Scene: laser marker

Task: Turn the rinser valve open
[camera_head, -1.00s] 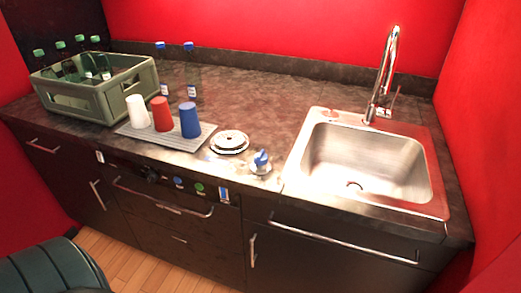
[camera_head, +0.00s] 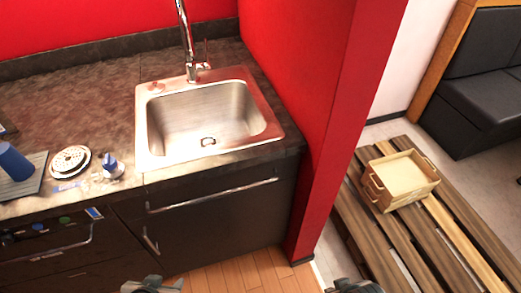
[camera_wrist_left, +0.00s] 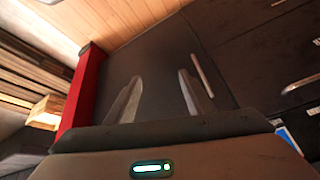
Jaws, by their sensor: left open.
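The rinser valve is a small blue knob (camera_head: 112,165) on the counter, left of the sink. The round silver rinser plate (camera_head: 71,160) sits just left of it. My left gripper (camera_head: 152,286) shows only in part at the bottom edge of the head view, below and away from the valve. In the left wrist view its two fingers (camera_wrist_left: 158,98) are apart with nothing between them, facing dark cabinet fronts. Part of my right arm's end (camera_head: 356,286) shows at the bottom edge; its fingers are not clear.
The steel sink (camera_head: 210,120) and tall faucet (camera_head: 188,40) stand right of the valve. A blue cup (camera_head: 14,162) stands on a grey mat (camera_head: 36,180) at left. A red wall (camera_head: 325,130) bounds the counter's right end. A wooden crate (camera_head: 388,196) rests on a slatted platform.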

